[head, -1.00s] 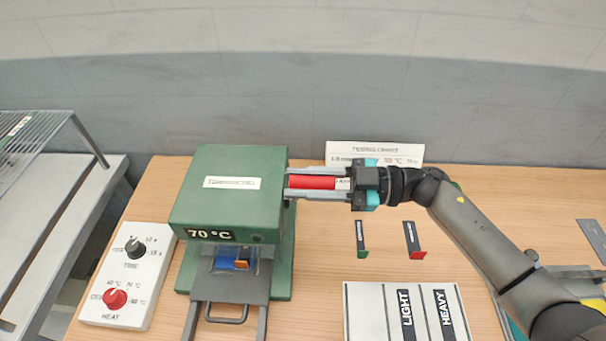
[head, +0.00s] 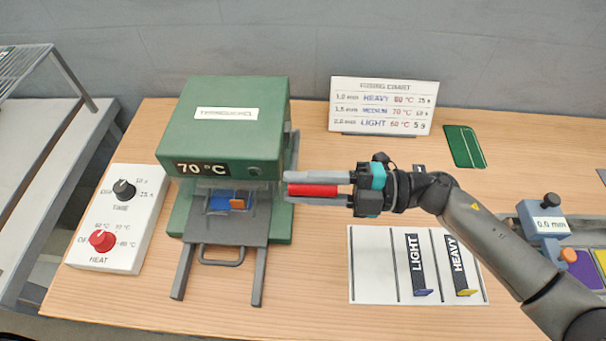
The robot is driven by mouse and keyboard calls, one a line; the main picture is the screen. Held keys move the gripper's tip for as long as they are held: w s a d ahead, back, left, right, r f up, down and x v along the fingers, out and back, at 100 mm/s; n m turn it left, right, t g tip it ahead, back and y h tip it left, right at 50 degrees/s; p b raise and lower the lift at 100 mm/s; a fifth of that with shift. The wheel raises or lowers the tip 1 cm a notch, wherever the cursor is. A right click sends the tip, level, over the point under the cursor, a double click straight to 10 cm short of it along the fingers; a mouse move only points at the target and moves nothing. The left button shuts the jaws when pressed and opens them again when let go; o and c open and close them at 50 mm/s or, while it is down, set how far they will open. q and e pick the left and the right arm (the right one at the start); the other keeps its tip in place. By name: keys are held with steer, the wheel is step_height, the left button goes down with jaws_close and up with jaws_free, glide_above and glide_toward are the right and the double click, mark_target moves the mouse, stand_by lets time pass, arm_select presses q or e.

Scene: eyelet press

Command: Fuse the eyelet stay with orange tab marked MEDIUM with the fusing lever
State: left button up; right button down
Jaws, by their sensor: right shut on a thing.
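The green fusing press (head: 225,130) stands left of centre and its display reads 70 °C. An orange tab (head: 239,201) shows in the press mouth, beside a blue surface (head: 219,203); the MEDIUM marking cannot be read there. The fusing lever has a red grip (head: 313,190) at the right side of the press. My right gripper (head: 294,188) is shut on this red grip, one finger above and one below it. My left gripper is not in view.
Left of the press is a white box with a black TIME knob (head: 124,190) and a red HEAT knob (head: 102,240). A chart (head: 384,106) stands behind. A white holder (head: 374,270) has LIGHT (head: 416,255) and HEAVY (head: 455,252) pieces. A 0.0 mm gauge (head: 549,222) is at right.

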steer(key=shift+s+f, duration=0.1)
steer(key=shift+f, duration=0.5)
steer(key=shift+s+f+b, duration=0.1)
steer(key=shift+f+b, duration=0.5)
steer(key=shift+b, duration=0.1)
steer(key=shift+f, duration=0.15)
steer(key=c, duration=0.6)
jaws_free()
steer(key=d+b, duration=0.2)
steer(key=d, duration=1.3)
steer(key=shift+d+b, duration=0.15)
steer(key=shift+b, duration=0.25)
